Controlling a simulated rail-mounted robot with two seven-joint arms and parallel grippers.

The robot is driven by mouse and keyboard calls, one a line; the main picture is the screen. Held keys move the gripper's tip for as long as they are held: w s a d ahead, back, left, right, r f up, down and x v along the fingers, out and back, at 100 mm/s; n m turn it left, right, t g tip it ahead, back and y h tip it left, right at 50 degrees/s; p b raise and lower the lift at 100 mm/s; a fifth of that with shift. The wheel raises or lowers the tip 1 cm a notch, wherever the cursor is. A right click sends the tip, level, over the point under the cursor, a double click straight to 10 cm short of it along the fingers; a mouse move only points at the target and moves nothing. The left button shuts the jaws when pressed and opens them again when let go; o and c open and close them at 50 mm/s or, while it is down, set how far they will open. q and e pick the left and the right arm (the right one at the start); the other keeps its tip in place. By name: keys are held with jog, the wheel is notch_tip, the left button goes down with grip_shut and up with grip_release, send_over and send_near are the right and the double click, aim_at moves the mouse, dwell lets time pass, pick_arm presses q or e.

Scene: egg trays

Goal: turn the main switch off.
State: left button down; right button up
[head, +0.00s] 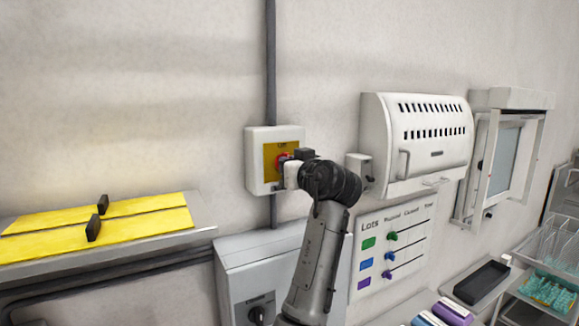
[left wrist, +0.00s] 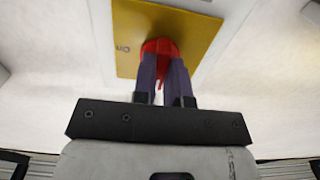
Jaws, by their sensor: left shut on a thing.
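The main switch is a red knob (left wrist: 158,46) on a yellow plate (left wrist: 128,25), which bears a mark that looks like "ON" in the left wrist view. In the head view its pale box (head: 258,179) is fixed to the wall, left of centre, with the yellow plate (head: 271,150) on its front. My left gripper (left wrist: 163,62) is shut on the red knob, one dark finger on each side of it. In the head view my left gripper (head: 285,163) reaches the box from the right and partly hides the knob. My right gripper is not in view.
A grey cabinet (head: 240,262) with a black rotary knob (head: 257,314) stands below the box. A small wall box (head: 358,165) and a vented white unit (head: 428,160) are on the right. A shelf with yellow panels (head: 150,220) is on the left.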

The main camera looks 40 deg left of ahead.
pick_arm(q)
jog(key=c, duration=1.2)
grip_release()
jog(key=shift+o, duration=0.2)
jog(key=shift+d, duration=0.15)
jog(key=b+v, duration=0.4)
jog(key=v, duration=0.9)
jog(key=shift+d, duration=0.25)
jog(key=shift+s, duration=0.1)
